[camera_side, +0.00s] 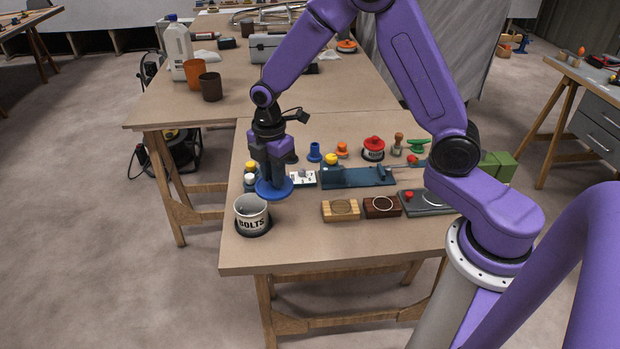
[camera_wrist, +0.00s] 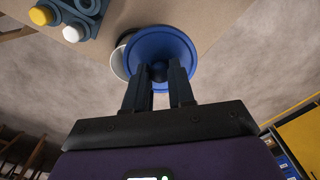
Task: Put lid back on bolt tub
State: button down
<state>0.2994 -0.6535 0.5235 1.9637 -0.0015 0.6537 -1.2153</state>
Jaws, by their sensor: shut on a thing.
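A white bolt tub (camera_side: 252,214) marked "BOLTS" stands upright near the front left corner of the table, its top uncovered. My gripper (camera_side: 273,178) is shut on a round blue lid (camera_side: 275,190) and holds it above the table, up and to the right of the tub in the side view. In the wrist view my gripper (camera_wrist: 160,80) grips the middle of the lid (camera_wrist: 165,52). There the lid covers most of the tub, and only part of the tub's white rim (camera_wrist: 118,60) shows on the left. The two look apart in the side view.
A blue-grey block with yellow and white buttons (camera_side: 250,176) stands close behind the tub. A wooden block (camera_side: 340,210), a dark block (camera_side: 382,206) and a grey plate (camera_side: 427,203) lie to the right. The table's front left edge is close to the tub.

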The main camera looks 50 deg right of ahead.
jog(key=w+a, duration=0.3)
jog(key=w, duration=0.3)
notch_tip(320, 180, down, 6)
dwell(0.6)
jog(key=shift+s+a+f, duration=0.1)
jog(key=shift+f, duration=0.05)
dwell(2.0)
jog(key=shift+c, duration=2)
grip_release()
notch_tip(320, 180, up, 7)
